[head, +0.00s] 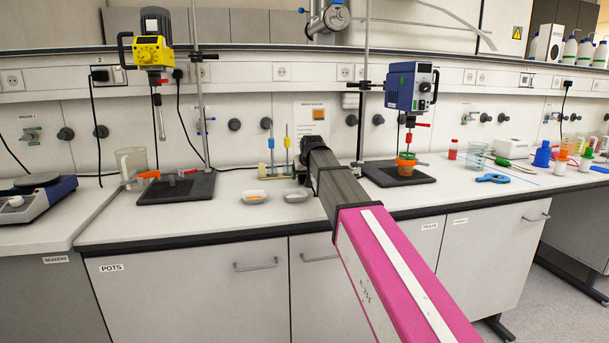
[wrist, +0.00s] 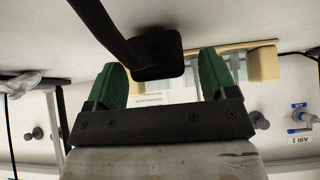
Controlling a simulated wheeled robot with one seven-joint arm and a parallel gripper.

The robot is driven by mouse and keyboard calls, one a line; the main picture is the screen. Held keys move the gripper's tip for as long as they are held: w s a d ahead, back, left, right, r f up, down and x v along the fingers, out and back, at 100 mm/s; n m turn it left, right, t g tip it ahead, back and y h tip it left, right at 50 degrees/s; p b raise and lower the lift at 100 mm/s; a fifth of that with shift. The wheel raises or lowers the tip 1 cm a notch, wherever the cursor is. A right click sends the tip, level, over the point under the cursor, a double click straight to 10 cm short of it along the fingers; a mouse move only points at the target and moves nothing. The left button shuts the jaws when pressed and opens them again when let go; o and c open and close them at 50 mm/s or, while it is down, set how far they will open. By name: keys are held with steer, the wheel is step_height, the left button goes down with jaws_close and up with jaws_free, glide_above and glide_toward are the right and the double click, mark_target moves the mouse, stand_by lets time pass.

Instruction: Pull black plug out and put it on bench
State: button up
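In the wrist view my gripper (wrist: 161,66) has two green finger pads standing wide apart. A black squarish piece with a thick black cord or rod (wrist: 157,52) shows between the pads, with a gap on each side; whether it is the plug I cannot tell for sure. In the head view my gripper (head: 313,146) is the dark end of my arm, above the bench (head: 225,215) near the wall; its fingers are hidden. Black plugs show in wall sockets at the left (head: 100,75), behind the yellow stirrer (head: 178,73) and at the far right (head: 567,84).
Two weighing dishes (head: 254,197) and a pipette rack (head: 275,169) stand left of my gripper. The yellow stirrer (head: 153,50) is on a stand to the left, a blue stirrer (head: 408,87) to the right. The bench front between left stand and dishes is clear.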

steer(key=v, duration=1.1)
steer(key=shift+w, duration=0.1)
